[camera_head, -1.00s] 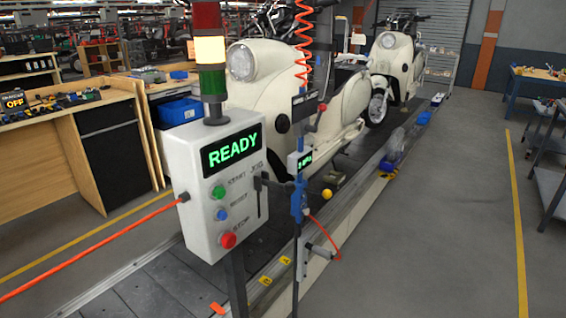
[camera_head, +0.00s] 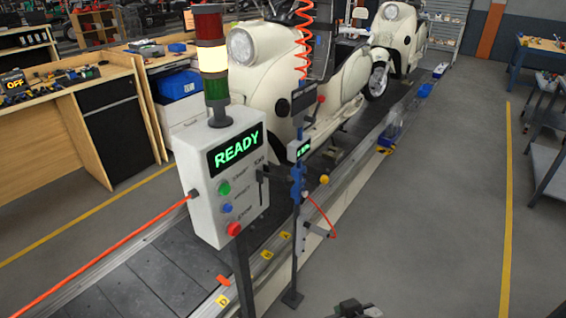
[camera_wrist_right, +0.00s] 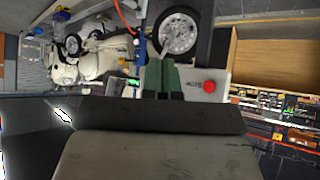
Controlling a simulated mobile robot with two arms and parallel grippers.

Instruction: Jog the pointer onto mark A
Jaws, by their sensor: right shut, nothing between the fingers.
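The orange pointer (camera_head: 223,280) lies at the near edge of the conveyor's slats. Yellow mark plates sit along the rail: one (camera_head: 221,300) close beside the pointer, others (camera_head: 267,254) (camera_head: 285,237) farther up; their letters are too small to read surely. The white control box (camera_head: 205,205) shows READY, with green, blue and red buttons and a black jog lever (camera_head: 261,188) on its right. My right gripper (camera_head: 350,306) is at the bottom edge, low and away from the box. In the right wrist view its green fingers (camera_wrist_right: 161,76) are shut and empty. My left gripper is out of view.
A stand with a hanging tool (camera_head: 298,180) and red coiled hose is right of the box. Cream scooters (camera_head: 262,85) stand on the conveyor (camera_head: 120,285). A wooden bench (camera_head: 65,130) is at left.

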